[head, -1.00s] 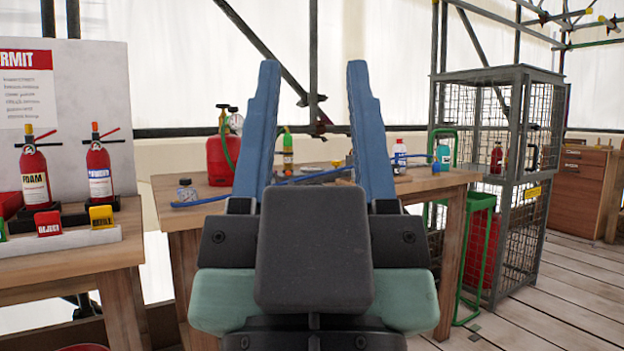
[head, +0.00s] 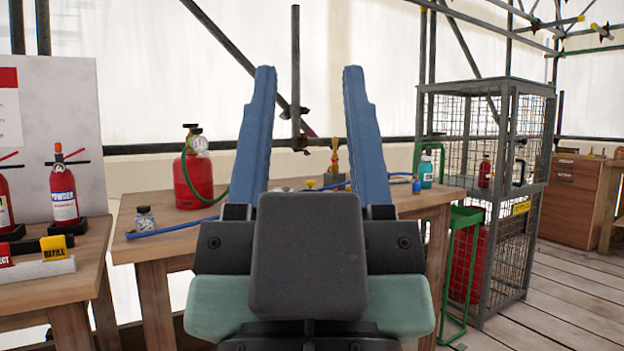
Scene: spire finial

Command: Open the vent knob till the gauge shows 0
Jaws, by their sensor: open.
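A red tank (head: 193,180) stands on the wooden workbench, left of my gripper. On its top are a black knob (head: 191,127) and a round white-faced gauge (head: 199,144); the gauge reading is too small to make out.
A stand with fire extinguishers (head: 64,193) is at left. A mesh cage (head: 505,190) stands at right. Plank floor is clear at far right.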

